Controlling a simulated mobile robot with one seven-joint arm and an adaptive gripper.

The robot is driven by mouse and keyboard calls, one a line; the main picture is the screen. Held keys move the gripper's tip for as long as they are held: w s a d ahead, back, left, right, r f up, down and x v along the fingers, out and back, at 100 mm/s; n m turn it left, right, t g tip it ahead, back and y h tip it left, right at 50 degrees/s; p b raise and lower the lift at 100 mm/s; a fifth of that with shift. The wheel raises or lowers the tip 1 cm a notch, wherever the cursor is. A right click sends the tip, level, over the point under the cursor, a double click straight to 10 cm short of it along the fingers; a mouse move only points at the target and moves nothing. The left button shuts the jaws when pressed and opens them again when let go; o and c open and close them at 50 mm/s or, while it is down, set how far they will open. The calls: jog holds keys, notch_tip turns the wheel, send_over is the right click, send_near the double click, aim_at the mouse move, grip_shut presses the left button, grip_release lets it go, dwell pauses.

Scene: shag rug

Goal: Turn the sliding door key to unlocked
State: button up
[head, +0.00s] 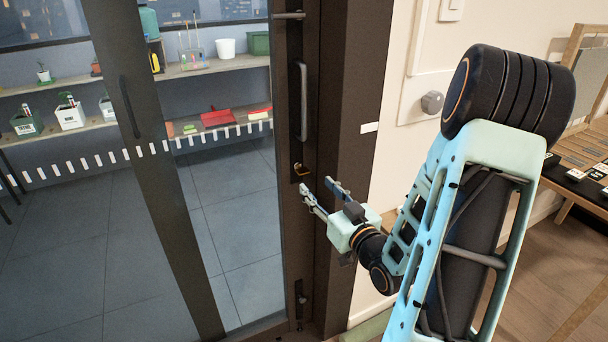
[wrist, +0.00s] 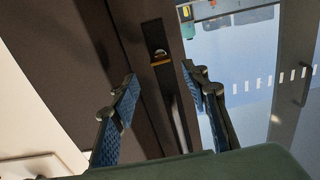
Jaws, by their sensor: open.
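The sliding door (head: 297,240) has a dark brown frame with a large glass pane. A small brass-coloured key (head: 302,170) sits in a dark lock plate on its stile, below a long vertical handle (head: 301,100). The key also shows in the wrist view (wrist: 160,57), beyond the fingertips and roughly between them. My gripper (head: 320,190) is open and empty, just below and to the right of the key in the head view, apart from it. Both blue-padded fingers show in the wrist view (wrist: 160,78). I cannot tell which way the key is turned.
A round grey knob (head: 432,102) sticks out of the pale wall. A wooden table (head: 580,170) with small items is at the right. Shelves (head: 200,67) with pots and bottles stand behind the glass.

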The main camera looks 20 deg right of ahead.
aim_at(303, 171)
jog(key=w, duration=0.9)
jog(key=shift+a+b, duration=0.2)
jog(key=shift+b, duration=0.1)
jog(key=shift+c, duration=0.4)
grip_shut()
